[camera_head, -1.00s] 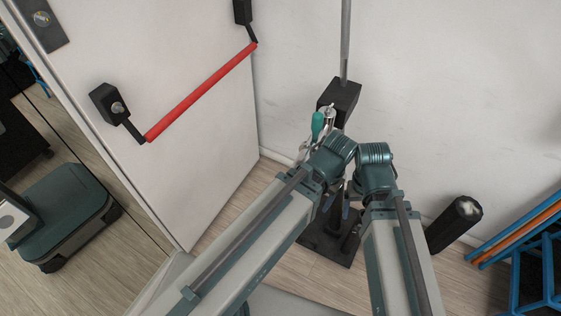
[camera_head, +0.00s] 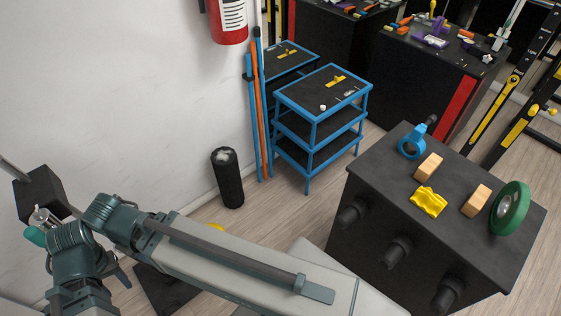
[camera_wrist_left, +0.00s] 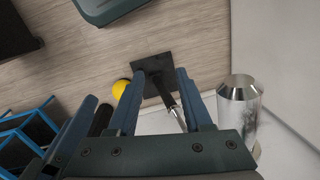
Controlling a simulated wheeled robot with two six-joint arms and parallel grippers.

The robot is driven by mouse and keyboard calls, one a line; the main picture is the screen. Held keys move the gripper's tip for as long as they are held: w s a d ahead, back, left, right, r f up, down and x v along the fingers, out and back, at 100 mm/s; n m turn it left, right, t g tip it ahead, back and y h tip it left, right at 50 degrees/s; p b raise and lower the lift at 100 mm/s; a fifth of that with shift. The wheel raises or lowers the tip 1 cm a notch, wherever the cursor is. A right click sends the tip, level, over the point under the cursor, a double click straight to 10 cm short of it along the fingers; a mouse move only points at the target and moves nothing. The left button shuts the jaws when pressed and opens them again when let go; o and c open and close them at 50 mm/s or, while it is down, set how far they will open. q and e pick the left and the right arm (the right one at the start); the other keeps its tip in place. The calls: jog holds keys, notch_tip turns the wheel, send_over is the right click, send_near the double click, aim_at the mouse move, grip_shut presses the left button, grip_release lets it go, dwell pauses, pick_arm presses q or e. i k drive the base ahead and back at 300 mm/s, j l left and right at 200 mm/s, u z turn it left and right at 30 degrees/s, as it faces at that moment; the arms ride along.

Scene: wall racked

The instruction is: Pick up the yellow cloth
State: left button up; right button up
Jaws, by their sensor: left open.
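The yellow cloth (camera_head: 428,201) lies crumpled on the black-topped cabinet (camera_head: 385,172) at the right of the head view. It sits between two wooden blocks. My left gripper (camera_head: 120,273) is at the lower left of the head view, far from the cloth and partly hidden by my arm. In the left wrist view the two fingers (camera_wrist_left: 156,95) are apart with nothing held between them; the cloth does not show there. I do not see my right gripper.
Wooden blocks (camera_head: 428,167) (camera_head: 476,200), a blue ring-shaped tool (camera_head: 411,143) and a green disc (camera_head: 509,208) share the cabinet top. A blue shelf cart (camera_head: 322,118) and a black cylinder (camera_head: 228,178) stand behind. A yellow ball (camera_wrist_left: 120,88) is on the floor.

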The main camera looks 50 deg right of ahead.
aim_at(431, 202)
jog(key=z, duration=3.15)
